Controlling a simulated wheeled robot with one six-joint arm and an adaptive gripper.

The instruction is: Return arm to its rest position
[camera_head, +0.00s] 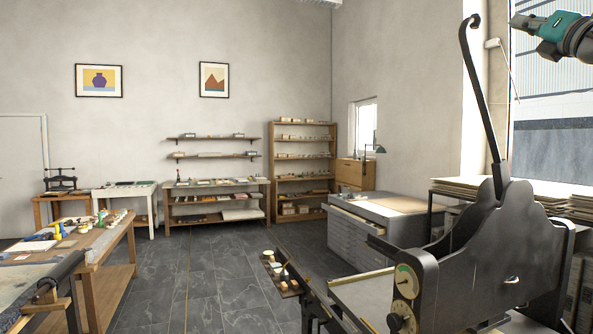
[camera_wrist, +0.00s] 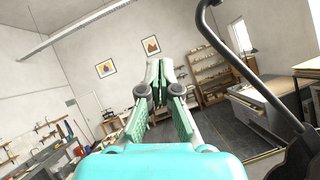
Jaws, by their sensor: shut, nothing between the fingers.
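My gripper (camera_wrist: 160,66) shows in the wrist view with its green fingers together and nothing between them. It points out across the room, in free air, with its view tilted. In the head view, the end of my arm (camera_head: 560,30) is high at the top right corner, in front of the window. The gripper's fingertips are not clearly seen there.
A black press (camera_head: 470,255) with a tall curved lever (camera_head: 482,95) stands at the right, close to my arm; the lever also shows in the wrist view (camera_wrist: 245,70). A flat-file cabinet (camera_head: 350,240), wooden shelf (camera_head: 272,170) and worktable (camera_head: 100,245) stand around open floor (camera_head: 215,285).

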